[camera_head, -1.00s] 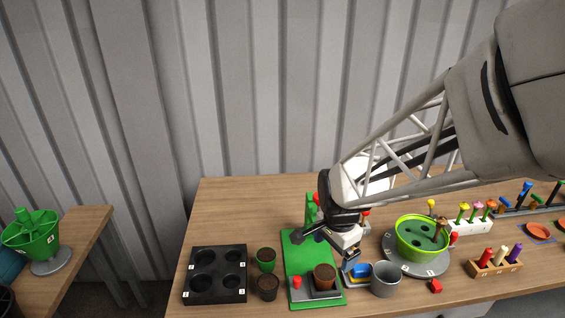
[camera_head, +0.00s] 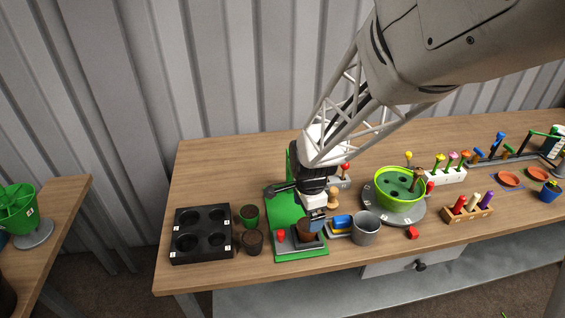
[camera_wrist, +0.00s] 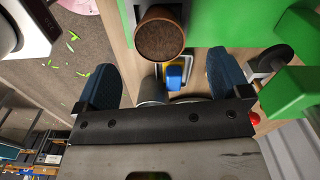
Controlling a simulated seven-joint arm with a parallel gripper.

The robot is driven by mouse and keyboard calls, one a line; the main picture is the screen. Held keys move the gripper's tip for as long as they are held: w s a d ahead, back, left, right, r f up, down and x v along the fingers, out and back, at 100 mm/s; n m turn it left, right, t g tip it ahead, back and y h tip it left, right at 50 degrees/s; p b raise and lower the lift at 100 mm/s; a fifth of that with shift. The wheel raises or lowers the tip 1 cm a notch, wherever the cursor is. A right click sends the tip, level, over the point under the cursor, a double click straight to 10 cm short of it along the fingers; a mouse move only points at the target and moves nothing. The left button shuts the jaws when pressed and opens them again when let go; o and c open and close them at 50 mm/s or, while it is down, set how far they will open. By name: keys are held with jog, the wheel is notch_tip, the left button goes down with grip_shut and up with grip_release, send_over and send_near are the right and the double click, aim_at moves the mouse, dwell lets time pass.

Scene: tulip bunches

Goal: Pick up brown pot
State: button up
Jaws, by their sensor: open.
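A brown pot (camera_head: 305,232) filled with dark soil stands on the black square base of the green stand, partly hidden behind my gripper. In the wrist view the brown pot (camera_wrist: 160,38) shows at the top, between and beyond the fingers. My gripper (camera_head: 317,220) is over the pot's right side in the head view. In the wrist view my gripper (camera_wrist: 162,65) has its two blue-padded fingers wide apart with nothing between them touching. A second, darker brown pot (camera_head: 253,243) stands left of the green stand, in front of a green pot (camera_head: 249,216).
The green stand (camera_head: 283,205) has a red knob (camera_head: 281,237). A grey cup (camera_head: 366,229) and a blue and yellow block (camera_head: 342,222) are close on the right. A black tray (camera_head: 176,258) is left; a green bowl (camera_head: 399,204) is farther right.

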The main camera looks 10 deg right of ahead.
jog(key=shift+f, duration=0.6)
jog(key=shift+f, duration=2.6)
jog(key=shift+c, duration=0.4)
jog(key=c, duration=1)
jog(key=shift+r, duration=0.2)
jog(key=shift+c, duration=0.2)
